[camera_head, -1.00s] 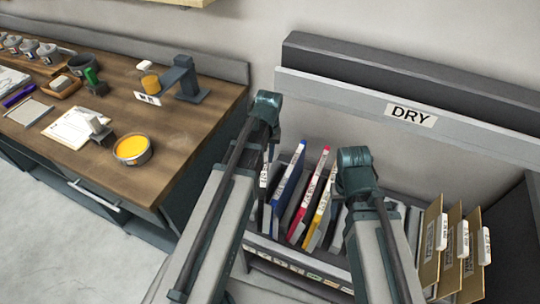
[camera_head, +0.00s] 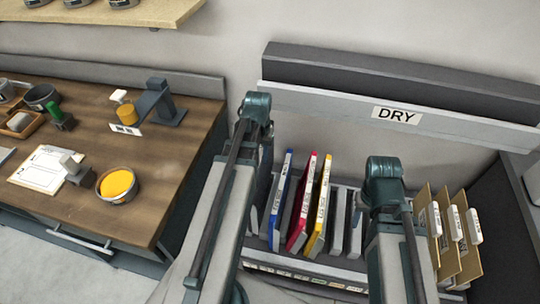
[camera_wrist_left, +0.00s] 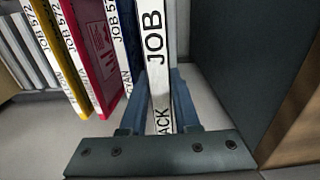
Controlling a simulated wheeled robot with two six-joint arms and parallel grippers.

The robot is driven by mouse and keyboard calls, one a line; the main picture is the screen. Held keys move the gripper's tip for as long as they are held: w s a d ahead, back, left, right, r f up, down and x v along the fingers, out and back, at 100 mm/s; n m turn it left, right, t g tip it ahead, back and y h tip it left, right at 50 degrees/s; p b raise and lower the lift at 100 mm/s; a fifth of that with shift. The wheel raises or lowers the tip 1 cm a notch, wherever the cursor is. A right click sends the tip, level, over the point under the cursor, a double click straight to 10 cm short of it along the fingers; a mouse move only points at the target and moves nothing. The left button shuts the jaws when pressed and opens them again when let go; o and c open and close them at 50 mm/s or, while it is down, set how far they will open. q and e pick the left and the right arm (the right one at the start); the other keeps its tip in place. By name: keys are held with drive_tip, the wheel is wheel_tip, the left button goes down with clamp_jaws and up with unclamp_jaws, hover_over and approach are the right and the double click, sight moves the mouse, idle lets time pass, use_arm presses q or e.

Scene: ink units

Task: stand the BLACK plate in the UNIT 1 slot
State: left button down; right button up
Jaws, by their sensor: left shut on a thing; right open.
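The black plate (camera_wrist_left: 157,50) shows in the left wrist view as a white label edge reading JOB and ACK. My left gripper (camera_wrist_left: 160,88) is shut on that edge, one finger on each side. In the head view my left arm covers this plate and the gripper. The blue plate (camera_head: 279,200), red plate (camera_head: 301,205) and yellow plate (camera_head: 319,208) stand side by side, tilted, to the right of my left arm. My right arm shows in the head view, but its gripper is hidden. No UNIT 1 slot can be made out.
A wall rail marked DRY (camera_head: 397,115) runs behind the rack. Brown dividers (camera_head: 447,225) with white tabs stand at the right. The wooden bench (camera_head: 120,170) at the left holds a yellow ink pot (camera_head: 117,185) and other items. A dark panel (camera_wrist_left: 250,60) stands close beside the black plate.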

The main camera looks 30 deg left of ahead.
use_arm(q)
drive_tip(key=shift+w, duration=0.1)
drive_tip(key=shift+d, duration=0.1)
wheel_tip(320, 180, down, 13)
drive_tip(key=b, duration=1.3)
drive_tip(key=shift+f, duration=0.2)
drive_tip(key=shift+f+b, duration=0.3)
drive_tip(key=shift+b, duration=0.25)
drive_tip(key=c, duration=0.6)
unclamp_jaws()
drive_tip(key=shift+c, duration=0.2)
drive_tip(key=shift+o, duration=0.4)
drive_tip(key=shift+r, duration=0.1)
